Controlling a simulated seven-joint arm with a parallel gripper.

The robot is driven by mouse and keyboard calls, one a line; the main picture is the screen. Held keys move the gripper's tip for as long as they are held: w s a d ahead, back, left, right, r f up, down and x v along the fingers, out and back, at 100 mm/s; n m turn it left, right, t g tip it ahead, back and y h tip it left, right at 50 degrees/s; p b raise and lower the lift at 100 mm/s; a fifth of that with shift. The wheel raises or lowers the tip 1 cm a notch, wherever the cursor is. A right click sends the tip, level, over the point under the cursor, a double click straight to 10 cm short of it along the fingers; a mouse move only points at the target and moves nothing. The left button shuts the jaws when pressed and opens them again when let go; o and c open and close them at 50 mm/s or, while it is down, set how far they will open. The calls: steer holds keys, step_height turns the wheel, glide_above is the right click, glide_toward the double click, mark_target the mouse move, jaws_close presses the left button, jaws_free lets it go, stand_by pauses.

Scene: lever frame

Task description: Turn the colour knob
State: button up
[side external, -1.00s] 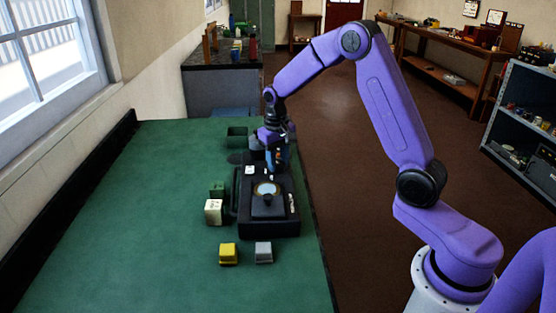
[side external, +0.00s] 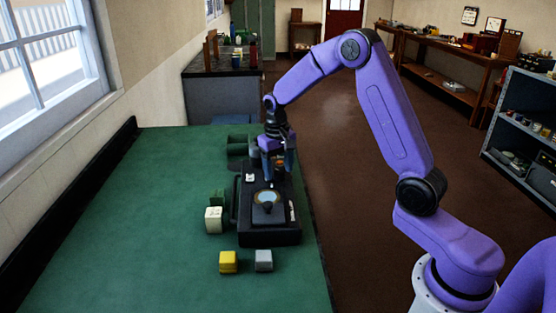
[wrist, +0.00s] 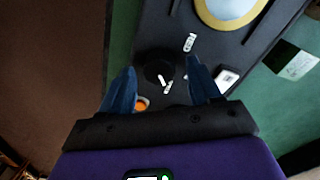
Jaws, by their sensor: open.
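A black device (side external: 268,236) with a pale round disc (side external: 267,196) on its top stands near the right edge of the green table. In the wrist view the black device (wrist: 212,48) fills the upper middle, with the pale disc (wrist: 232,6) at the top edge. A round black knob (wrist: 153,67) with a white mark lies between my fingertips in that view; which knob is the colour one I cannot tell. My gripper (side external: 278,171) is open, pointing down over the far end of the device. Its blue fingers (wrist: 160,70) straddle the knob in view, with no contact visible.
A yellow block (side external: 228,261) and a grey block (side external: 263,260) sit in front of the device. A cream block (side external: 213,220) and a green block (side external: 217,197) stand at its left. A green box (side external: 237,145) is behind. The left table (side external: 110,230) is clear.

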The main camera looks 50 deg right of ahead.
mark_target(276, 171)
step_height(276, 171, up, 18)
steer(key=shift+a+f, duration=0.25)
steer(key=shift+a, duration=0.1)
steer(key=shift+w, duration=0.1)
stand_by(0.4)
steer(key=s+a+f+n, duration=0.4)
steer(key=s+a+n, duration=0.4)
steer(key=s+a, duration=0.6)
steer(key=s+d+f+n, duration=0.1)
steer(key=s+f+n, duration=0.2)
steer(key=s, duration=0.7)
steer(key=s+d+f+n, duration=0.1)
steer(key=s+f+n, duration=0.2)
steer(key=s, duration=0.8)
steer(key=shift+s+d+f+n+y, duration=0.15)
steer(key=shift+d+n+y, duration=0.2)
steer(key=shift+n, duration=0.55)
